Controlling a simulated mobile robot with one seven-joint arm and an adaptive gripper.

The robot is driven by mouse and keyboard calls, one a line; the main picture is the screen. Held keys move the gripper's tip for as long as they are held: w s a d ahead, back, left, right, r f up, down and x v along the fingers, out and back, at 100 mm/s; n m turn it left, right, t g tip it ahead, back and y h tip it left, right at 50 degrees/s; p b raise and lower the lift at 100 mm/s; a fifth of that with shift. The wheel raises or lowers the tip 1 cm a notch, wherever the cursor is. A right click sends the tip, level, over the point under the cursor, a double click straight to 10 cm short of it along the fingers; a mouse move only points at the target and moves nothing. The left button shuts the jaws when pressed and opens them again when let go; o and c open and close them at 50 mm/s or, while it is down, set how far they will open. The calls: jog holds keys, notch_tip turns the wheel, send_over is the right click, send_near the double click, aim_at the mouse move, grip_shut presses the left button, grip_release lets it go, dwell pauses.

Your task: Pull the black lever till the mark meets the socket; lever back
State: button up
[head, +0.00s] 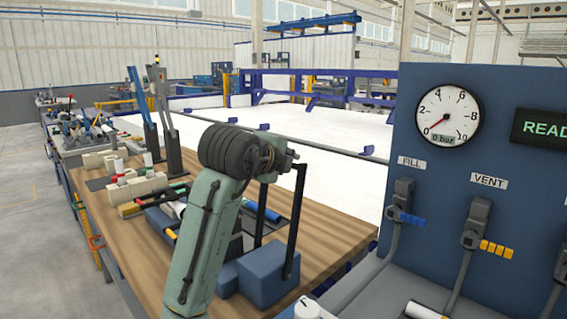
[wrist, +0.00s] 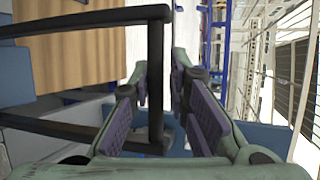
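The black lever (head: 294,222) is a U-shaped frame that rises from the blue fixture (head: 267,272) on the bench and stands nearly upright. In the wrist view its bar (wrist: 155,88) runs up through the picture, between the fingers and closest to the left one. My gripper (wrist: 162,72) is open, with its purple pads apart on both sides of the bar. In the head view my wrist hides most of the fingers and part of the fixture. A blue and white pipe piece (head: 265,211) shows behind the lever. The mark and the socket cannot be made out.
A blue panel (head: 400,150) at right carries a gauge (head: 447,120) reading about zero, a display, and FILL (head: 401,199) and VENT (head: 475,222) levers. Fittings and tools crowd the wooden bench (head: 330,238) at left. Its right part is mostly clear.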

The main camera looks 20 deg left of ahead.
jog(key=o, duration=0.3)
jog(key=shift+f, duration=0.1)
jog(key=v, duration=1.2)
dwell(0.3)
